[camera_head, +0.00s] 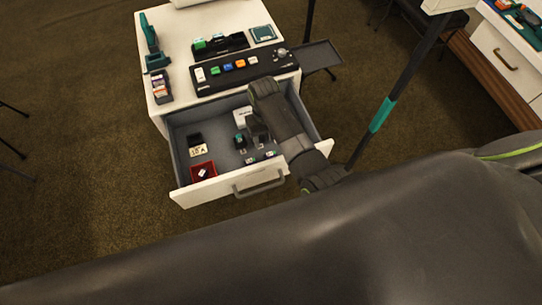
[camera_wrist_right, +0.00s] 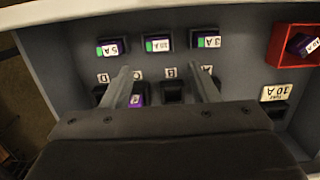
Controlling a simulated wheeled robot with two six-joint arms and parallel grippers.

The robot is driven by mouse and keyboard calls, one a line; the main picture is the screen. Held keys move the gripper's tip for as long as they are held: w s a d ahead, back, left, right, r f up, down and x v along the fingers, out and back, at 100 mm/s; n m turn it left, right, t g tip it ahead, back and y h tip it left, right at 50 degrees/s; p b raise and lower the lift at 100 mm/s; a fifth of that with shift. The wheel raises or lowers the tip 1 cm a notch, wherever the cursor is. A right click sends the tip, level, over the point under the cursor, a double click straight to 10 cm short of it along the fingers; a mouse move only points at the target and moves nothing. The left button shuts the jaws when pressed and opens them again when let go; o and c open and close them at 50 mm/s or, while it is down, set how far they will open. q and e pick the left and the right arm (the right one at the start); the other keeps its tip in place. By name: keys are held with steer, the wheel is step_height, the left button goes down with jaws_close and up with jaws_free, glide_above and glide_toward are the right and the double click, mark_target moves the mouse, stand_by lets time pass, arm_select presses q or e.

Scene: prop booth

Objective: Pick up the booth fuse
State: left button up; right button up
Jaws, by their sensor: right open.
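The white cabinet's drawer (camera_head: 181,144) is open. In the right wrist view, dark purple fuses with green and white labels lie in a row: 5 A (camera_wrist_right: 113,47), an unreadable middle one (camera_wrist_right: 157,43) and 3 A (camera_wrist_right: 206,40). Another purple fuse (camera_wrist_right: 303,45) lies in a red tray (camera_wrist_right: 283,43). I cannot tell which is the booth fuse. My right gripper (camera_head: 257,138) is inside or just above the drawer; in its wrist view (camera_wrist_right: 162,82) the fingers are apart over lettered slots, with a purple piece (camera_wrist_right: 138,97) showing between them. My left gripper is not in view.
The red tray (camera_head: 192,173) and a 10 A card (camera_head: 198,150) sit at the drawer's left. A white box (camera_head: 242,117) is at its back. A button panel (camera_head: 203,84) stands on the cabinet top. A stand with a teal band (camera_head: 382,114) rises right of the drawer.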

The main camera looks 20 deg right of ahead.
mark_target(271, 153)
steer(key=f, duration=0.1)
steer(key=s+f, duration=0.1)
steer(key=f, duration=0.1)
steer(key=s+f, duration=0.1)
steer(key=f, duration=0.1)
steer(key=shift+d+f, duration=0.15)
steer(key=shift+d, duration=0.05)
steer(key=shift+f, duration=0.35)
steer(key=shift+w, duration=0.1)
